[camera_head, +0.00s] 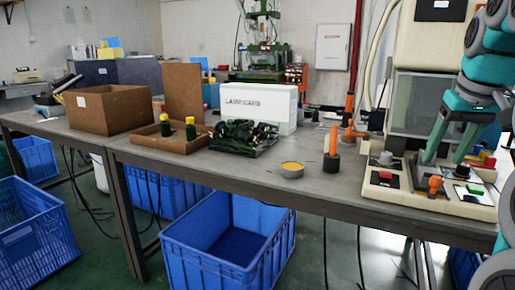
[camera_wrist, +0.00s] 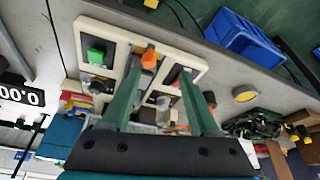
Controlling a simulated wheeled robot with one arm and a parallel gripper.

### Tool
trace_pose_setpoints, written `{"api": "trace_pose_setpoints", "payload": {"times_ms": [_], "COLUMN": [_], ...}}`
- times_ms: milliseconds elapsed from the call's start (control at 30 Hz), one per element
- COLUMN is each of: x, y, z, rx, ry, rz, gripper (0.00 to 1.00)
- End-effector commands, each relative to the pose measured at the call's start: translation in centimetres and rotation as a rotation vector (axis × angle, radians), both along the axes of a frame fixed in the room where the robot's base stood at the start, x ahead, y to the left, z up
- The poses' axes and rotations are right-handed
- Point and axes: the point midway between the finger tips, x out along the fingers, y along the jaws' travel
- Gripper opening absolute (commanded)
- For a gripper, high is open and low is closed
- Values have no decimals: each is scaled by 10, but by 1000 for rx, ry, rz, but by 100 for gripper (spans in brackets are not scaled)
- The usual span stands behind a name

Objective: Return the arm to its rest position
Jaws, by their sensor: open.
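My gripper (camera_head: 444,158) is at the right of the head view, hanging from my teal arm above the beige control base of the machine (camera_head: 408,202). Its two green fingers are apart with nothing held between them. In the wrist view my gripper (camera_wrist: 160,72) also shows open, with the fingers pointing toward the beige base (camera_wrist: 128,34). The base carries a green button (camera_head: 475,190), a red button (camera_head: 385,176) and an orange knob (camera_head: 435,184). Part of the base is hidden behind the fingers. I cannot tell the exact height between fingertips and base.
The machine with a clear window (camera_head: 418,105) stands behind the base. On the table are an orange-handled tool (camera_head: 333,142), a round tin (camera_head: 291,170), a dark cable bundle (camera_head: 243,137), a white box (camera_head: 262,105) and a cardboard box (camera_head: 108,108). Blue crates (camera_head: 228,240) sit below.

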Motion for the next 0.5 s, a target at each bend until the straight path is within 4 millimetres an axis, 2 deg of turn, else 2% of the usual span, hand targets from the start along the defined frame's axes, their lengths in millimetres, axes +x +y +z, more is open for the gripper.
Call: {"api": "trace_pose_setpoints", "payload": {"times_ms": [267,500], "x": [-1,-30], "y": [84,153], "z": [-55,-121], "rx": [3,14], "ry": [103,210], "rz": [144,238], "gripper": [62,62]}}
